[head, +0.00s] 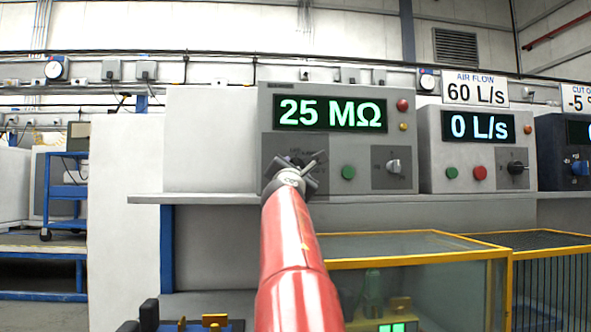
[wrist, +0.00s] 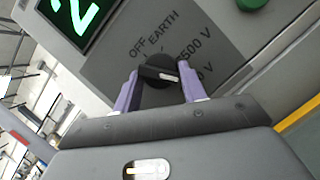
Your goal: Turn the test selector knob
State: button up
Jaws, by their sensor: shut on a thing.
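The test selector knob is black with a white pointer line and shows in the wrist view (wrist: 158,72). It sits on a dark panel marked OFF, EARTH, 500 V and another voltage that is partly hidden. Its white line points to the right in the wrist view. My gripper (wrist: 158,78) has its two purple fingers on either side of the knob, shut on it. In the head view my gripper (head: 297,168) is at the lower left panel of the grey tester (head: 335,92), and my red arm and gripper hide the knob. The tester's display reads 25 MΩ.
A green button (head: 348,172) and a second knob (head: 393,166) are to the right of my gripper. The air flow unit (head: 478,150), showing 0 L/s, stands beside the tester on the shelf (head: 450,196). A yellow-framed clear case (head: 420,257) is below.

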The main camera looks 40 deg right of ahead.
dwell(0.4)
jog(key=o, duration=1)
jog(key=shift+c, duration=0.2)
jog(key=b+v, duration=0.4)
jog(key=v, duration=0.4)
jog(key=shift+b, duration=0.4)
